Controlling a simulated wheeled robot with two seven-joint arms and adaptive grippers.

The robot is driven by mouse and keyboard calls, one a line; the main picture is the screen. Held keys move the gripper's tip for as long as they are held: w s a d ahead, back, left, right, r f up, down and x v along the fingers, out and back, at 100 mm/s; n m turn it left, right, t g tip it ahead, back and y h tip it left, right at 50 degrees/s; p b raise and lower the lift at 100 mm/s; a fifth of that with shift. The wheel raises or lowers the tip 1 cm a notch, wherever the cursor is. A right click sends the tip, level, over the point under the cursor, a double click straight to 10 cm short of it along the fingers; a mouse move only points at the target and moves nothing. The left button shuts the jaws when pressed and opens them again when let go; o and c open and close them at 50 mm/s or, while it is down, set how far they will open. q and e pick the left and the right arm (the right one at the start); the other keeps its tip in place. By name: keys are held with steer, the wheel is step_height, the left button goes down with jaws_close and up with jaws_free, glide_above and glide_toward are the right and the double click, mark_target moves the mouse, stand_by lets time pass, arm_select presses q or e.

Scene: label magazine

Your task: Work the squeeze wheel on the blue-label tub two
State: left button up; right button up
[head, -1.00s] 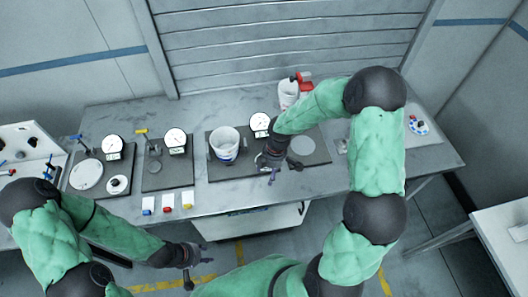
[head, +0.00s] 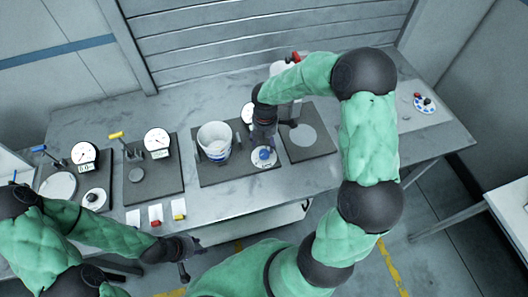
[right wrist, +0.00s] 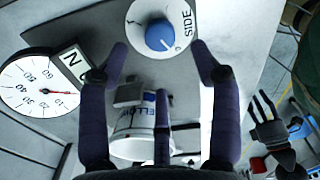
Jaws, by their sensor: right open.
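A white tub (head: 215,143) with a blue label stands on a dark mat, left of my right gripper. In the right wrist view the tub (right wrist: 130,143) is partly hidden by my fingers, and part of a word, "ELLO", shows on it. The blue wheel (head: 264,154) sits on a round white plate at the mat's front right. In the right wrist view the wheel (right wrist: 160,36) lies ahead of the fingertips, next to "SIDE". My right gripper (right wrist: 153,55) is open, empty and pointing at the wheel. My left gripper (head: 190,257) is open and empty before the table's front edge.
A gauge (right wrist: 38,86) stands beside the wheel; my arm partly hides it in the head view. Two more gauge stations stand left, with small coloured-tipped cards (head: 155,215) near the front edge. A mat with a grey disc (head: 303,135) is to the right.

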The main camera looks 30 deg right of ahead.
mark_target(264, 153)
step_height(264, 153, down, 8)
steer(key=shift+w+b, duration=0.15)
steer(key=shift+b, duration=0.3)
steer(key=c, duration=1.1)
